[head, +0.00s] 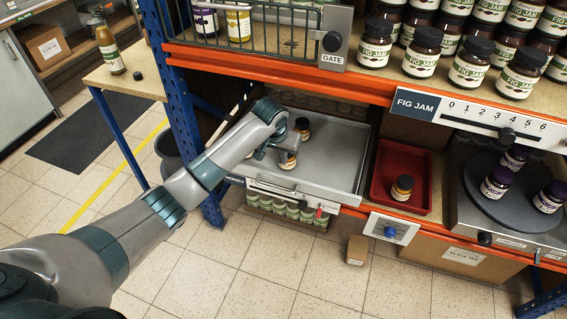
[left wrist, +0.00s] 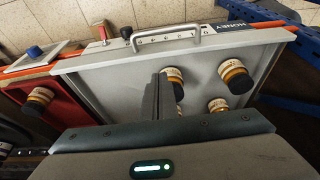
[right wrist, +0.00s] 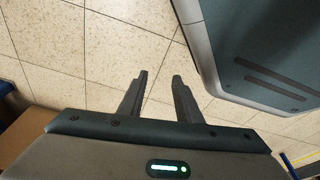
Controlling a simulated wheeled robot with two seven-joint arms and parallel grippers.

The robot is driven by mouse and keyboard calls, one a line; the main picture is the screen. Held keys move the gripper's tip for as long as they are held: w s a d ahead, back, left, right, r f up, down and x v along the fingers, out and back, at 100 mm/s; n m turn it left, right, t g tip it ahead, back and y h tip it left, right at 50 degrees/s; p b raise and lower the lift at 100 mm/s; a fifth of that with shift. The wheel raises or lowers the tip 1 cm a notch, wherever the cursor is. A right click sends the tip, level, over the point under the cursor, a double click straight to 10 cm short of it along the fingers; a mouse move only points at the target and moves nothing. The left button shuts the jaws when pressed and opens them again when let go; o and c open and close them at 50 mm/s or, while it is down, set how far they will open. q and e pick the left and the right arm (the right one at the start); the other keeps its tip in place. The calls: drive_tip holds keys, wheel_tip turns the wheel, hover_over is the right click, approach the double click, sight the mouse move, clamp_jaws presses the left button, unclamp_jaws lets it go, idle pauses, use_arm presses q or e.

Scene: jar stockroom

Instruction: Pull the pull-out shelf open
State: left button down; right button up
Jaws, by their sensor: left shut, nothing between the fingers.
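The pull-out shelf (head: 340,150) is a grey tray low in the rack, with a HONEY label on its front. Its front panel stands about level with the orange beam. Its bar handle (head: 278,190) is on the front and also shows in the left wrist view (left wrist: 165,37). My left gripper (head: 270,152) is over the tray, behind the front panel and apart from the handle. Its fingers (left wrist: 160,90) are shut and empty, near the jars. My right gripper (right wrist: 155,85) shows only in the right wrist view, open and empty above the floor.
Jars stand on the tray, including one at the back (head: 302,128) and one beside my left gripper (head: 288,161). A red bin (head: 418,198) with one jar is to the right. A small box (head: 357,250) stands on the floor in front. The shelf above overhangs the tray.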

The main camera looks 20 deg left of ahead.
use_arm(q)
drive_tip(key=x, duration=0.7)
drive_tip(key=shift+w+f+b, duration=0.1)
drive_tip(key=shift+f+b, duration=0.25)
drive_tip(key=shift+f, duration=0.05)
drive_tip(key=shift+x, duration=0.9)
use_arm(e)
drive_tip(key=shift+w+a+r, duration=0.1)
drive_tip(key=shift+w+r, duration=0.2)
drive_tip(key=shift+r, duration=0.2)
drive_tip(key=shift+w+a+r, duration=0.1)
drive_tip(key=shift+w+r, duration=0.15)
drive_tip(key=shift+r, duration=0.25)
drive_tip(key=shift+s, duration=0.15)
